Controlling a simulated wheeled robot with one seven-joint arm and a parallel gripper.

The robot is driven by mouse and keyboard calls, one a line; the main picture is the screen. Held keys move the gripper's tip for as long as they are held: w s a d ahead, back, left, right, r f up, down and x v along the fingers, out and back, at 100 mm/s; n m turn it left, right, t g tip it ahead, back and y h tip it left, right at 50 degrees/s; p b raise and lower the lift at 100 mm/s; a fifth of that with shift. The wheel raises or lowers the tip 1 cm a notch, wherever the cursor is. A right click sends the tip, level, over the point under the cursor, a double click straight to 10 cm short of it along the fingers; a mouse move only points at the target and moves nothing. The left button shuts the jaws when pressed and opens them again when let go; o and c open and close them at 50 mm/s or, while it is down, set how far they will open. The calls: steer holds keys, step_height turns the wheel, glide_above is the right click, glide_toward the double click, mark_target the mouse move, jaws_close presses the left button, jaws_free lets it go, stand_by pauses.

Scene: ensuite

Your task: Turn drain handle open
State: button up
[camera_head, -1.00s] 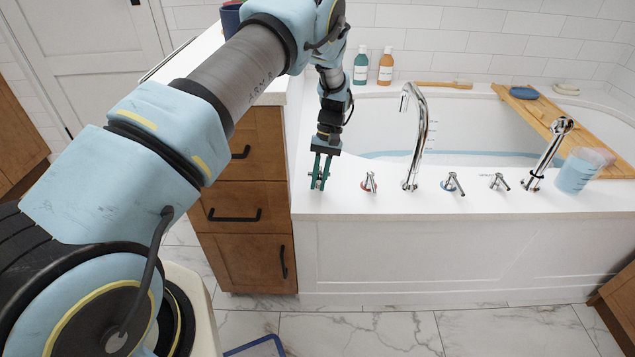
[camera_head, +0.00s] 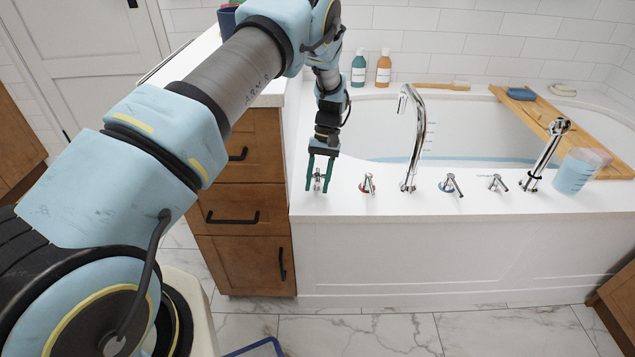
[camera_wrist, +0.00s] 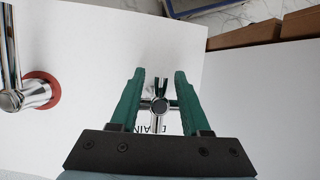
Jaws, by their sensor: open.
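The drain handle (camera_head: 317,180) is a small chrome cross-shaped handle on the white tub deck (camera_head: 345,205), left of the red-ringed tap. In the wrist view the drain handle (camera_wrist: 159,106) stands between my two green fingers, with partly covered "DRAIN" lettering beside it. My gripper (camera_head: 318,188) points down over the handle, open, with one finger on each side. In the wrist view my gripper (camera_wrist: 159,75) shows gaps between its fingers and the handle's round hub. The handle's lower part and exact finger height are hard to tell.
A red-ringed tap handle (camera_head: 367,184) stands close to the right, then a tall chrome spout (camera_head: 415,140), a blue-ringed handle (camera_head: 451,185) and another handle (camera_head: 497,182). A wooden drawer cabinet (camera_head: 245,205) is at left. The deck's front edge is near.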

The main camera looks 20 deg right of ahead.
steer(key=b+v, duration=0.1)
steer(key=v, duration=0.9)
steer(key=shift+r, duration=0.35)
steer(key=shift+w+d, duration=0.1)
